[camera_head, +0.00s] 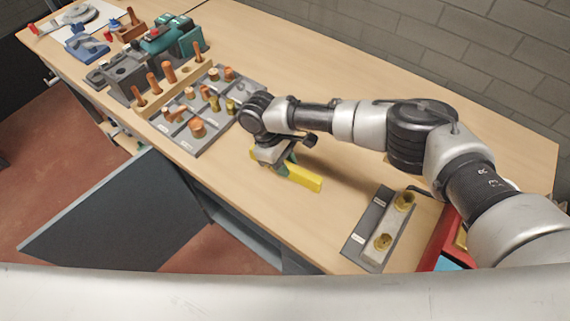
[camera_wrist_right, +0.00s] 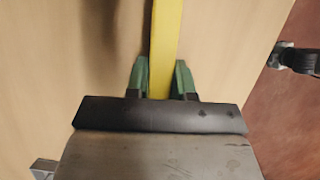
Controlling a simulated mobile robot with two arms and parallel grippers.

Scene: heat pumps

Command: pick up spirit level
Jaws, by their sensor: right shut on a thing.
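The spirit level is a long yellow bar (camera_head: 304,178) on or just above the wooden workbench in the head view; I cannot tell whether it touches the top. My right gripper (camera_head: 284,166) is over its middle, with the arm coming in from the right. In the right wrist view the yellow bar (camera_wrist_right: 166,45) runs between the two green fingers of my right gripper (camera_wrist_right: 160,80), which is shut on it. The gripper hides part of the bar in the head view. My left gripper is not in view.
A grey tray (camera_head: 185,140) with several copper and brass fittings lies left of the gripper. A grey plate with brass parts (camera_head: 364,226) lies to the right, near a red box (camera_head: 436,243). Tools stand at the far left. Bare wood (camera_head: 310,80) lies behind the arm.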

